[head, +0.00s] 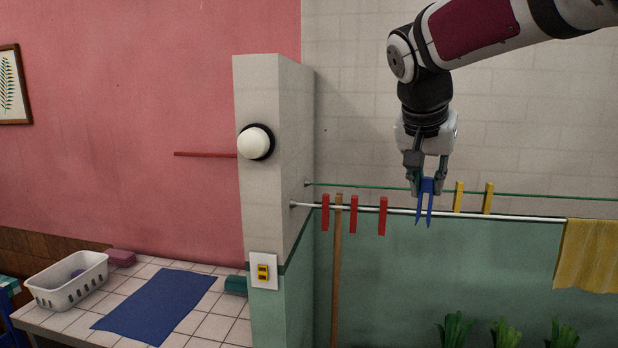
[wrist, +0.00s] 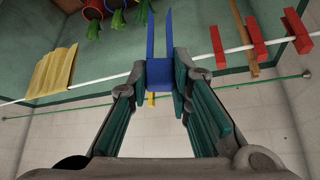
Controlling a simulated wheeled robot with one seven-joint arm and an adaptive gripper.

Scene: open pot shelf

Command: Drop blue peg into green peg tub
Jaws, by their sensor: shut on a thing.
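The blue peg (head: 427,187) is held between the fingertips of my gripper (head: 426,188), prongs pointing down. In the head view its prongs cross in front of the white rail; I cannot tell whether they touch or straddle it. The wrist view shows the peg (wrist: 158,74) pinched between both fingers of my gripper (wrist: 159,82), its prongs pointing away from the camera. I cannot make out a green peg tub for certain; a small teal block (head: 235,285) lies on the tiled counter by the pillar, partly hidden.
Red pegs (head: 354,214) and two yellow pegs (head: 488,198) hang near the white rail (head: 400,209) and green line (head: 550,197). A yellow cloth (head: 588,255) hangs right. A wooden pole (head: 337,270) stands behind. The white basket (head: 68,280) and blue mat (head: 157,305) are on the counter.

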